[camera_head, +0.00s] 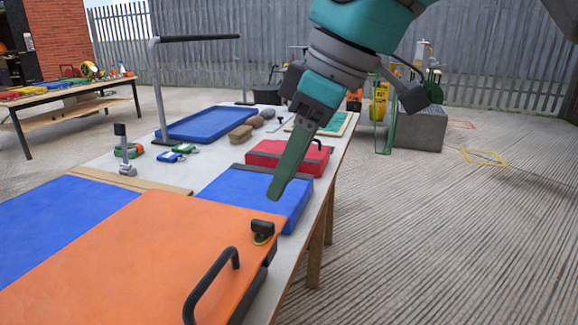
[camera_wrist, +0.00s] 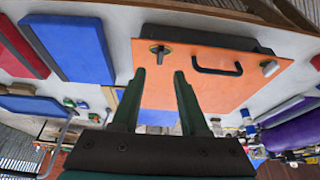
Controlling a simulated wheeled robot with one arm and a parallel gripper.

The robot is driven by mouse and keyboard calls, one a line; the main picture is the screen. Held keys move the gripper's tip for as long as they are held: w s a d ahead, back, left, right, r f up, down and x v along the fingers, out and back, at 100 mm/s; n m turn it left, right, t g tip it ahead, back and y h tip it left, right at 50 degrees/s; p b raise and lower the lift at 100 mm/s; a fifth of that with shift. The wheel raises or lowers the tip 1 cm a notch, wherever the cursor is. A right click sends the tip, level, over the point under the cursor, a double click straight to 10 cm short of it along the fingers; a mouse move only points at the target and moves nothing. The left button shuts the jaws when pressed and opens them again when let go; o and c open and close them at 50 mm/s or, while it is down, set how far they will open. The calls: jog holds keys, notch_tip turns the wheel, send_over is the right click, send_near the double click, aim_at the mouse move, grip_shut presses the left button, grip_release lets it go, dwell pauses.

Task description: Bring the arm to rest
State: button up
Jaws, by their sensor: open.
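My teal arm comes down from the top of the head view. My gripper (camera_head: 277,192) points down over the worktable (camera_head: 110,160), above the blue block and close to the far edge of the orange panel. In the wrist view my gripper (camera_wrist: 160,76) shows two green fingers spread apart with nothing between them. The orange panel (camera_head: 140,250) has a black handle (camera_head: 212,285) and a dark latch (camera_head: 262,232). The panel also shows ahead of the fingers in the wrist view (camera_wrist: 200,92). I cannot tell the exact height of the fingertips above the table.
A blue block (camera_head: 245,190) and red case (camera_head: 285,157) lie below and behind my gripper. A blue tray (camera_head: 205,124) and a grey metal stand (camera_head: 160,90) are further back. A grey block (camera_head: 420,128) stands right of the table. The concrete floor at right is mostly clear.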

jog(key=s+d+f+m+g+h, duration=0.1)
jog(key=s+d+f+m, duration=0.3)
jog(key=f, duration=0.7)
jog(key=s+d+f+m+g+h, duration=0.1)
jog(key=s+d+f+m, duration=0.4)
jog(key=f, duration=0.6)
jog(key=s+d+f+m+g+h, duration=0.1)
jog(key=s+d+f+m, duration=0.3)
jog(key=f, duration=0.8)
jog(key=shift+s+d+m+h, duration=0.3)
jog(key=shift+s+m+h, duration=0.2)
jog(key=shift+s+h, duration=0.3)
jog(key=shift+f, duration=0.1)
